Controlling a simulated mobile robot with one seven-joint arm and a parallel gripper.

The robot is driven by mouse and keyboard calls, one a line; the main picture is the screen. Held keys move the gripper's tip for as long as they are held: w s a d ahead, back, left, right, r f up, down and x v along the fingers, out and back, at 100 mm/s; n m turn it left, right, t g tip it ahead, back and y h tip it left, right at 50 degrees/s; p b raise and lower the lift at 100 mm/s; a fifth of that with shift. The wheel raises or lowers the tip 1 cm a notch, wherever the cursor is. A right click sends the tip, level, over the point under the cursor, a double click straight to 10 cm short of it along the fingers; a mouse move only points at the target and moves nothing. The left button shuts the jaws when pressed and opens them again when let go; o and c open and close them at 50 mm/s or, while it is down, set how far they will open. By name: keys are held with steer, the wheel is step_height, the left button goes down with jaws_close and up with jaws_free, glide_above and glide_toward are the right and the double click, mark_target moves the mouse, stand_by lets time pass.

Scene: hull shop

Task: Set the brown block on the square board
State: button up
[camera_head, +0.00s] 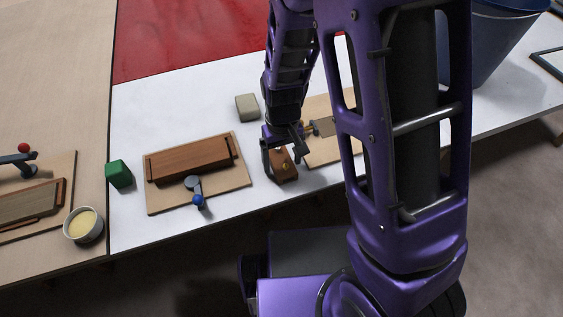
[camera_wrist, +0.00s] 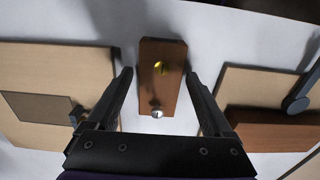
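The brown block (camera_head: 285,172) stands on the white tabletop between two boards. In the wrist view the brown block (camera_wrist: 161,88) shows a brass-coloured spot and a silver knob. My gripper (camera_head: 282,156) is open over it; in the wrist view the fingers of my gripper (camera_wrist: 160,75) lie on either side, with a gap at each. How far the fingertips reach down its sides is unclear. A pale wooden board (camera_head: 318,157) with a darker square patch (camera_head: 325,126) is just right of the block, partly hidden by my arm; the patch also shows in the wrist view (camera_wrist: 42,107).
A middle board (camera_head: 165,205) carries a long brown piece (camera_head: 188,160) and a lever with a blue knob (camera_head: 198,201). A green cube (camera_head: 119,174), a beige block (camera_head: 247,107), a cup (camera_head: 83,225) and a blue bin (camera_head: 495,40) stand around.

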steer(key=shift+r, duration=0.1)
jaws_close()
